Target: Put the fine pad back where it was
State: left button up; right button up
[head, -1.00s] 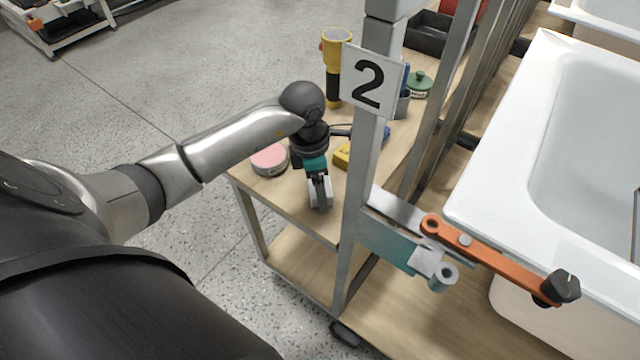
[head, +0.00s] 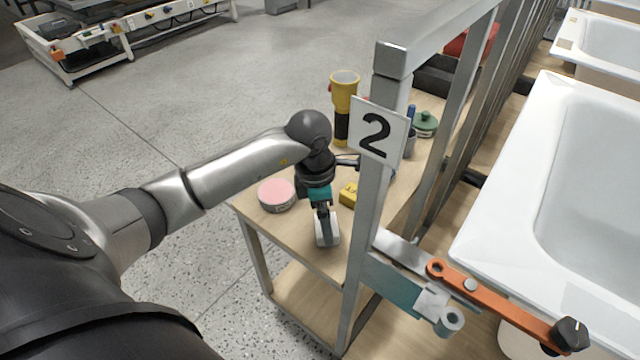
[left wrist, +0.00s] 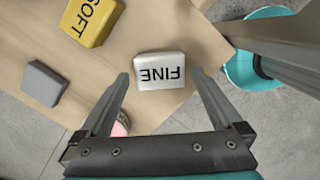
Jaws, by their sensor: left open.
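The fine pad (left wrist: 160,72) is a white block lettered FINE. It lies on the wooden cart top (left wrist: 145,25) near an edge in the left wrist view, and its lettering reads upside down. It also shows in the head view as a white block (head: 333,232) at the cart's near end, partly covered by my gripper. My left gripper (left wrist: 161,80) is open, with a fingertip on either side of the pad and a gap on both sides. It points down at the pad in the head view (head: 327,238). My right gripper is not in view.
A yellow SOFT pad (left wrist: 90,18) and a grey block (left wrist: 42,84) lie nearby. A round pink-topped tin (head: 277,194) sits left of my gripper. A metal post with a "2" sign (head: 378,136) stands close on the right. A yellow-and-black cylinder (head: 343,105) and green-lidded pot (head: 425,123) stand behind.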

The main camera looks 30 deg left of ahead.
aim_at(318, 225)
pick_arm(q)
notch_tip(318, 225, up, 9)
jog(key=p, duration=0.2)
jog(key=shift+s+a+r, duration=0.15)
jog(key=shift+s+a, duration=0.2)
jog(key=shift+a, duration=0.1)
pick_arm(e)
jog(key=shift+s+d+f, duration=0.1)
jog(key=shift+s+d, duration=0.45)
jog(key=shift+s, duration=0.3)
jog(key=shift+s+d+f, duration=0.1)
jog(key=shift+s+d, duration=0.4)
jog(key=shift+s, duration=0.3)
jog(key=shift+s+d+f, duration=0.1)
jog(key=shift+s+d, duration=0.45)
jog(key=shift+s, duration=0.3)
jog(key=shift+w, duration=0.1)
